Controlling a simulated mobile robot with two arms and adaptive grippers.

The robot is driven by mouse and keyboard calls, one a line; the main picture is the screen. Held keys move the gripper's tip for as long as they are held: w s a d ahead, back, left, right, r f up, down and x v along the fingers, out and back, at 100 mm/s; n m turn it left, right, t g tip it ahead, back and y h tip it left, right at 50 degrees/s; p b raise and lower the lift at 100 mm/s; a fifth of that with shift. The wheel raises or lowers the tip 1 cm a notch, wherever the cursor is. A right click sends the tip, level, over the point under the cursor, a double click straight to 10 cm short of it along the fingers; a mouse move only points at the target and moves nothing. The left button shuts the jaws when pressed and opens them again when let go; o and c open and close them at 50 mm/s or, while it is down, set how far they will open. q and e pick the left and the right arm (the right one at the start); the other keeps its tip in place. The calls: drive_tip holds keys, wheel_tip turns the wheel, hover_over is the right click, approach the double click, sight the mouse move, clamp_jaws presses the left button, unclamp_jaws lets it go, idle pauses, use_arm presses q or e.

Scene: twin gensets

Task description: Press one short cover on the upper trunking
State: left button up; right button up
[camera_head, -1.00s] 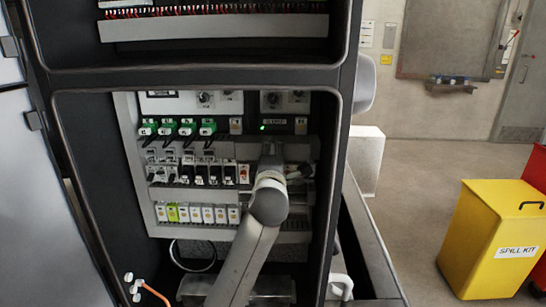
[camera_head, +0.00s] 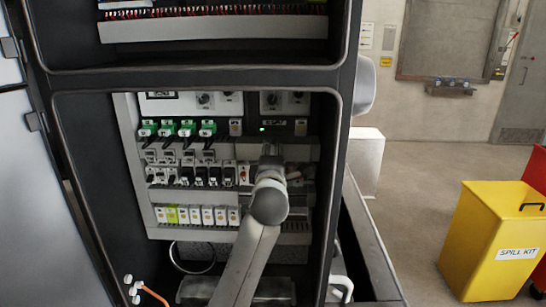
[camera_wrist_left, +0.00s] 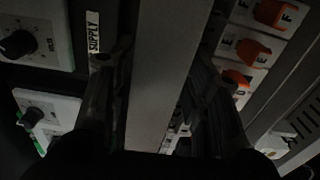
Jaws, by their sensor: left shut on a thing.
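My left gripper (camera_head: 271,152) reaches into the lower opening of the cabinet, at the right part of the dark trunking line (camera_head: 225,141) under the green-topped devices. It is seen from behind, so its fingers are mostly hidden in the head view. In the left wrist view its two dark fingers (camera_wrist_left: 158,75) stand on either side of a long plain grey strip, which looks like a short cover (camera_wrist_left: 160,40). The fingers are shut on this strip. I cannot tell whether the strip is seated on the trunking. My right gripper is not in view.
Green-topped devices (camera_head: 187,129) stand left of the gripper, with black breakers (camera_head: 200,174) below. A "SUPPLY" label (camera_wrist_left: 92,32) and black knobs (camera_wrist_left: 18,43) are close to the fingers, with orange switches (camera_wrist_left: 254,52) opposite. The cabinet frame (camera_head: 340,150) bounds the right side.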

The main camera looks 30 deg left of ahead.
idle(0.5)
use_arm(q)
drive_tip(key=o, duration=1.4)
drive_tip(key=shift+a, duration=0.1)
drive_tip(key=shift+c, duration=0.2)
